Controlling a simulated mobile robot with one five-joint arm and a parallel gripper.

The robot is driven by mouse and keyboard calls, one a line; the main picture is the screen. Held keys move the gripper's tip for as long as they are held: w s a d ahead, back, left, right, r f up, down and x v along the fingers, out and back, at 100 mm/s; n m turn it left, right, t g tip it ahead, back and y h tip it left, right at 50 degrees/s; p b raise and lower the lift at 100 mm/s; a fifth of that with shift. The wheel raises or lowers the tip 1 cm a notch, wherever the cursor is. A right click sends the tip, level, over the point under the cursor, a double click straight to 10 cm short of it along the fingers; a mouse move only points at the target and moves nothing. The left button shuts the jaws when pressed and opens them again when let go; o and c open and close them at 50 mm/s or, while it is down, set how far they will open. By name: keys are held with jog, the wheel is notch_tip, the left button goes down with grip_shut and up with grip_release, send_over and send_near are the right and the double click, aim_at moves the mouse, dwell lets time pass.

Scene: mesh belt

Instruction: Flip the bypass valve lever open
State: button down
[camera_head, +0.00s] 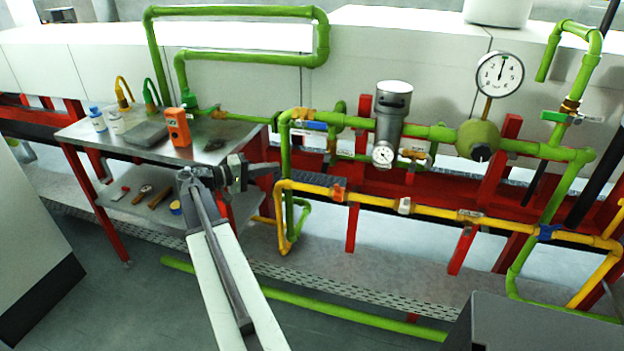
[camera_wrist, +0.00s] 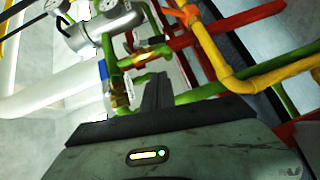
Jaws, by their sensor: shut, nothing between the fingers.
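Several levers show, and I cannot tell which one is the bypass valve lever. A blue lever (camera_head: 313,126) lies along the upper green pipe beside a brass fitting; a blue part (camera_wrist: 103,70) beside a brass fitting also shows in the wrist view. An orange-red lever (camera_head: 338,190) sits on the yellow pipe, likely the orange handle in the wrist view (camera_wrist: 185,13). A green lever (camera_head: 555,117) is at the upper right, and a blue handle (camera_head: 548,231) is lower right. My gripper (camera_head: 272,171) is shut and empty, left of the pipes, apparently apart from the levers.
A metal side table (camera_head: 90,133) with an orange device (camera_head: 178,127) stands left of my arm. A silver filter housing (camera_head: 391,115), a round gauge (camera_head: 500,75) and red frame posts (camera_head: 352,222) crowd the pipework. A green pipe (camera_head: 310,305) runs low across the floor area.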

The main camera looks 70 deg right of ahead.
aim_at(322, 168)
jog(key=s+a+b+x, duration=0.1)
jog(key=s+a+x, duration=0.1)
jog(key=x, duration=1)
jog(key=shift+s+d+f+b, duration=0.15)
jog(key=shift+s+d+b, duration=0.15)
jog(key=shift+b, duration=0.05)
jog(key=shift+s+f+n+g+b, duration=0.15)
jog(key=shift+s+f+g+b, duration=0.1)
jog(key=shift+s+b, duration=0.3)
jog(key=shift+s+f+n+g+b, duration=0.2)
jog(key=shift+s+b, duration=0.1)
jog(key=shift+b, duration=0.4)
